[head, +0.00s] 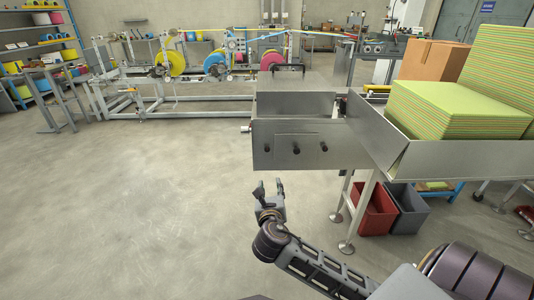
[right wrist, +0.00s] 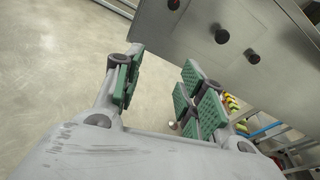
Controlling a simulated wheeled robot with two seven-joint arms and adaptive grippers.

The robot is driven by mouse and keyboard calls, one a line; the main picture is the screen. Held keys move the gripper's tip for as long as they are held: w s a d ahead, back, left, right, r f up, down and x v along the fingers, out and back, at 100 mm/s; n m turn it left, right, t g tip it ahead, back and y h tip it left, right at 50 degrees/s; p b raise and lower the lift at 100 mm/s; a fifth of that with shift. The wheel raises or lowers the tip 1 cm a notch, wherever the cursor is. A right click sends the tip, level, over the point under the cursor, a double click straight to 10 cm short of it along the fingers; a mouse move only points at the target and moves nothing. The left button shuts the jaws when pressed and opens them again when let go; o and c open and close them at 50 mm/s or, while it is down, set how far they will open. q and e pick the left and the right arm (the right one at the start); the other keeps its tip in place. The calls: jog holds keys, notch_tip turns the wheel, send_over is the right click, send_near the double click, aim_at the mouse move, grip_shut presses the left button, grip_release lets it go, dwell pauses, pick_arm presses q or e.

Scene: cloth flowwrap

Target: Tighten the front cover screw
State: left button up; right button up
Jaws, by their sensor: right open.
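The grey metal front cover (head: 262,158) is on the near face of the wrapping machine. I cannot tell which one the task names. My right gripper (head: 270,190) is below and in front of the cover, apart from it. In the right wrist view my right gripper (right wrist: 163,85) has its green-padded fingers spread with nothing between them. The cover (right wrist: 190,30) is beyond the fingertips there, with black knobs (right wrist: 222,37) on it. My left gripper is not in view.
A metal tray (head: 440,158) with green-striped cloth stacks (head: 450,110) extends to the right. A red bin (head: 375,212) and a grey bin (head: 408,208) stand under it among table legs. The floor (head: 130,220) to the left is clear.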

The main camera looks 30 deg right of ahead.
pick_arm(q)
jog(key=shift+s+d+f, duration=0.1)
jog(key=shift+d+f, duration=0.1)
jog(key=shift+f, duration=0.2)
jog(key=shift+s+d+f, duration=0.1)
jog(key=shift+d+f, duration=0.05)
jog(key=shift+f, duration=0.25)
pick_arm(e)
jog(key=r+n, duration=0.1)
jog(key=w+r+n+t, duration=0.1)
jog(key=r+n, duration=0.1)
jog(key=r+n+t+h, duration=0.1)
jog(key=n, duration=0.1)
jog(key=shift+w+r, duration=0.2)
jog(key=shift+w, duration=0.2)
jog(key=b, duration=0.3)
send_near(267, 150)
jog(key=x, duration=0.6)
jog(key=shift+w+d, duration=0.2)
jog(key=shift+w, duration=0.1)
jog(key=shift+w+d, duration=0.25)
jog(key=shift+w, duration=0.3)
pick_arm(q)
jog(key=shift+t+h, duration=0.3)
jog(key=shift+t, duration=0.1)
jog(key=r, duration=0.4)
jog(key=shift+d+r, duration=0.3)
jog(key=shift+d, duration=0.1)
pick_arm(e)
jog(key=shift+w+d, duration=0.1)
